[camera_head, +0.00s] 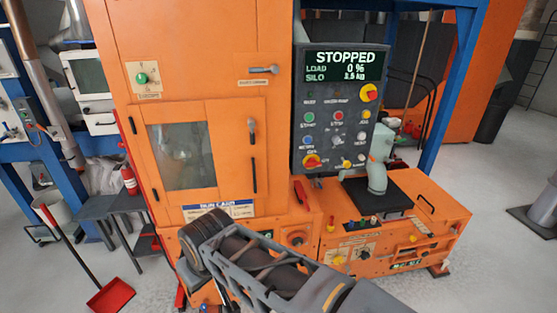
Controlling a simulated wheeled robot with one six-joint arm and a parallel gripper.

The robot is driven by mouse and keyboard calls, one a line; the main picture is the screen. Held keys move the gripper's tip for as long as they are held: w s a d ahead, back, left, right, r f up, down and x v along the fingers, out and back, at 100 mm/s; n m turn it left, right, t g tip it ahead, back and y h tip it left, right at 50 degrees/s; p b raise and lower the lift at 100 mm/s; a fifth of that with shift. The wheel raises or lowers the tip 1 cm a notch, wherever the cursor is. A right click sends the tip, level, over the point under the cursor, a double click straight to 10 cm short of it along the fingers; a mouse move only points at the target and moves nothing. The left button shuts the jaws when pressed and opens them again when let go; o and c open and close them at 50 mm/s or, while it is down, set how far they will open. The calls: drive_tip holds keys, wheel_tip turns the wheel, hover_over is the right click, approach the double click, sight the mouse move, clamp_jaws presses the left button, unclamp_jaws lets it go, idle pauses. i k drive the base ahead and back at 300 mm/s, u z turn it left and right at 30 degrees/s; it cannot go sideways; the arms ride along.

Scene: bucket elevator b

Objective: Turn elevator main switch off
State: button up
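The grey control panel (297,125) stands upright beside the tall orange cabinet. Its display (344,67) reads STOPPED, with LOAD 0 %. A red-and-yellow rotary switch (312,161) sits at the panel's lower left and looks like the main switch; its label and exact handle position are too small to read. Another red-and-yellow control (369,92) sits at the upper right, below the display. Green, red, blue, yellow and white controls lie between them. My dark arm crosses the bottom centre, below and left of the panel. I cannot make out my gripper's fingers.
The orange cabinet (190,45) has a windowed door (239,150) with a black handle. A low orange unit (440,215) with a black plate and pale fixture (378,177) stands below the panel. A red dustpan (110,297) lies at left.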

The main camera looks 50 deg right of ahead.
sight(312, 162)
drive_tip(key=z, duration=0.2)
drive_tip(key=i, duration=0.75)
drive_tip(key=z, duration=1.1)
drive_tip(key=i, duration=0.3)
drive_tip(key=z, duration=0.3)
